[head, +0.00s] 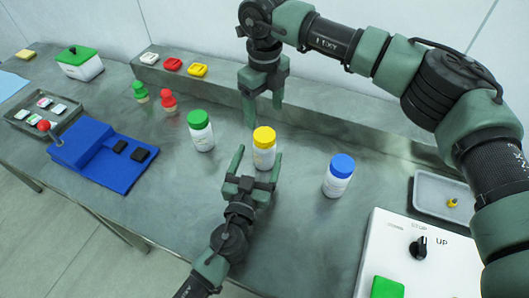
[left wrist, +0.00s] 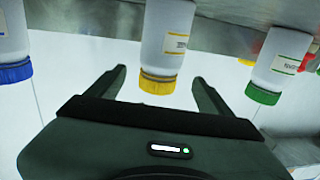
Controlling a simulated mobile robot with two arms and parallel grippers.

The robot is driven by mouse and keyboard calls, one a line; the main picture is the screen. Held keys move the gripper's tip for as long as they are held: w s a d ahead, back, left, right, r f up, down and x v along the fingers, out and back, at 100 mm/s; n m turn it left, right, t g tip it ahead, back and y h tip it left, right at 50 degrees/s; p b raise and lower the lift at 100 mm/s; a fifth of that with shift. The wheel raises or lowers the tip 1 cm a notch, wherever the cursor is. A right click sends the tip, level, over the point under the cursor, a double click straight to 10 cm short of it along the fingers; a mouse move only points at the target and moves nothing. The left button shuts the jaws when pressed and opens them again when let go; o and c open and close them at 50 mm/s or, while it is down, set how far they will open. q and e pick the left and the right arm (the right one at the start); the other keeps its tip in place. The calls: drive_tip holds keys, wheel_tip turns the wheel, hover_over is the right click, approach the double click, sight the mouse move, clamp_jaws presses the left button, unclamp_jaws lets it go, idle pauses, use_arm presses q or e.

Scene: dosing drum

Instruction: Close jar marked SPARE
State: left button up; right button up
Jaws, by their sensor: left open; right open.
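Three white jars stand upright on the grey bench: a green-capped jar (head: 202,137), a yellow-capped jar (head: 263,156) and a blue-capped jar (head: 336,184). Each cap appears seated on its jar. They also show upside down in the left wrist view: blue (left wrist: 12,45), yellow (left wrist: 166,45) and green (left wrist: 280,55). Their labels are too small to read, so I cannot tell which says SPARE. My left gripper (head: 257,166) is open, its fingers pointing toward the yellow-capped jar, seemingly without gripping it. My right gripper (head: 264,109) is open and empty, pointing down behind that jar.
Small green (head: 140,93) and red (head: 168,101) bottles stand behind left. A raised ledge (head: 225,88) carries white, red and yellow blocks. A blue fixture (head: 85,147) and tray (head: 70,115) lie left. A control panel (head: 400,245) and a tray (head: 430,190) are right.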

sight(262, 149)
use_arm(q)
drive_tip(key=x, duration=0.6)
drive_tip(key=shift+w, duration=0.1)
clamp_jaws()
